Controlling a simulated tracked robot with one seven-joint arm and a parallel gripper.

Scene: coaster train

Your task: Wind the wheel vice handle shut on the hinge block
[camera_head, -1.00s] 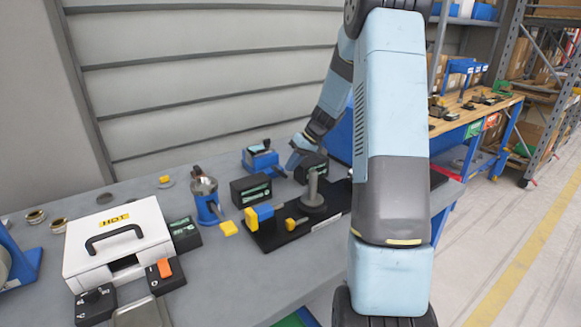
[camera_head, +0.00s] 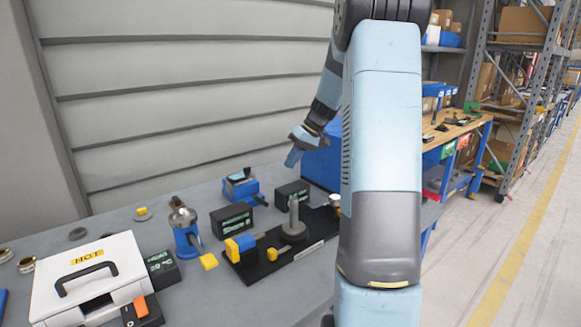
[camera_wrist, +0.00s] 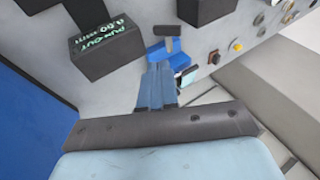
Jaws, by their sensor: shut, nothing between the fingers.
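A black base plate (camera_head: 305,249) on the grey bench carries an upright grey post on a round disc (camera_head: 293,228), a blue and yellow block (camera_head: 240,247) and a yellow knob (camera_head: 272,254). A blue clamp-like device (camera_head: 240,186) sits behind. A blue stand (camera_head: 187,232) with a metal top and a yellow-ended handle (camera_head: 208,261) is to the left. I cannot tell for sure which is the wheel vice or the hinge block. My gripper (camera_head: 292,159) is shut and empty, above the back of the bench. The wrist view shows its shut fingers (camera_wrist: 157,84) pointing toward the blue device (camera_wrist: 170,54).
Black boxes (camera_head: 231,219) and (camera_head: 292,194) stand near the plate; one with green lettering also shows in the wrist view (camera_wrist: 106,50). A white case (camera_head: 88,280) is front left. A large blue bin (camera_head: 322,160) stands behind my arm. The corrugated wall (camera_head: 180,90) bounds the back.

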